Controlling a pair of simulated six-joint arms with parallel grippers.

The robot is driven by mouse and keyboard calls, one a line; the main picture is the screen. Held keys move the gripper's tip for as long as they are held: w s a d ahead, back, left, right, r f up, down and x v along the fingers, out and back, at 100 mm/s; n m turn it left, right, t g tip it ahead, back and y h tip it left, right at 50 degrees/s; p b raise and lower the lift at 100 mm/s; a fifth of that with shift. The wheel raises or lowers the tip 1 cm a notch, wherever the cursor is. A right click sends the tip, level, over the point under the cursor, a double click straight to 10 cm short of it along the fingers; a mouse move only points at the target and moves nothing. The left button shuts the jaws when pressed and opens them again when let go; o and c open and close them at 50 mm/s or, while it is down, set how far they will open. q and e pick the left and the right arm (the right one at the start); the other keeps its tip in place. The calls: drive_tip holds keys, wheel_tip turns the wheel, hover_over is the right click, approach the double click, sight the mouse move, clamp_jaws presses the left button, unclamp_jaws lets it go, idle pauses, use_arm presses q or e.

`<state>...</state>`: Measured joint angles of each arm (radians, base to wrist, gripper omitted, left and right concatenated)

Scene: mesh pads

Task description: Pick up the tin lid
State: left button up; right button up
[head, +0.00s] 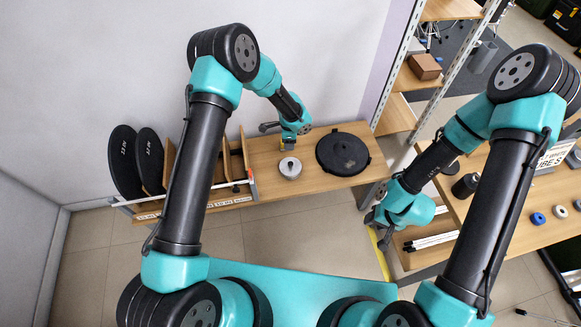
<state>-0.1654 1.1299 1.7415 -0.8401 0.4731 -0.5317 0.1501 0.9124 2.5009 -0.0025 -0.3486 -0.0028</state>
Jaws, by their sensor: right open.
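A small round silver piece (290,167), which looks like the tin lid, lies on the wooden bench against the back wall. My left gripper (287,143) points down just behind it, close to its far edge. Its fingers are small and partly hidden by the wrist, so I cannot tell whether they touch the lid or are apart. My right gripper (376,226) is open and empty, low by the left edge of the right-hand table, far from the lid.
A large black disc (342,151) lies right of the lid. A wooden rack (230,190) with black discs (124,160) stands left. The right-hand table (510,205) carries a dark cylinder (466,186) and small rings (538,218). Open floor (290,235) lies in front of the bench.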

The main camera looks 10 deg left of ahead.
use_arm(q)
hover_over(290, 163)
wheel_tip(290, 163, down, 12)
drive_tip(key=shift+r, duration=0.1)
idle(0.3)
drive_tip(key=shift+s, duration=0.1)
drive_tip(key=shift+f, duration=2.6)
drive_tip(key=c, duration=1)
drive_tip(key=shift+r, duration=0.1)
